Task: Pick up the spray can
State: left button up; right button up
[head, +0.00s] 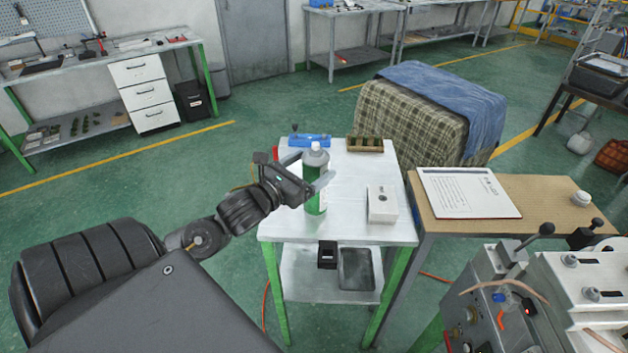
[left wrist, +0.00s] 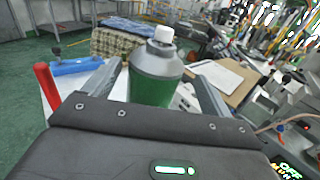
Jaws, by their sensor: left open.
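The spray can (head: 316,188) is green with a grey top and a pale cap, and stands upright on the small white table (head: 350,228). My left gripper (head: 312,180) is at the can's upper part, with its fingers open on either side of it. In the left wrist view the can (left wrist: 155,80) stands between the two spread fingers (left wrist: 160,88). I cannot tell whether either finger touches it. The can's lower part is hidden behind the gripper body in the wrist view. My right gripper is not in view.
A white box (head: 382,205) stands right of the can. A blue tool (head: 310,140) and a wooden tray (head: 365,144) lie at the table's back. A tan table with a clipboard (head: 468,192) adjoins on the right, and a machine (head: 560,300) stands at front right.

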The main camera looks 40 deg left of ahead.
aim_at(321, 156)
pick_arm(q)
jog(key=w, duration=0.1)
jog(key=w+p, duration=0.2)
jog(key=w, duration=0.1)
jog(key=shift+a+r, duration=0.2)
jog(key=shift+a, duration=0.05)
jog(key=shift+w+f, duration=0.15)
jog(key=shift+w, duration=0.3)
jog(key=c, duration=1.7)
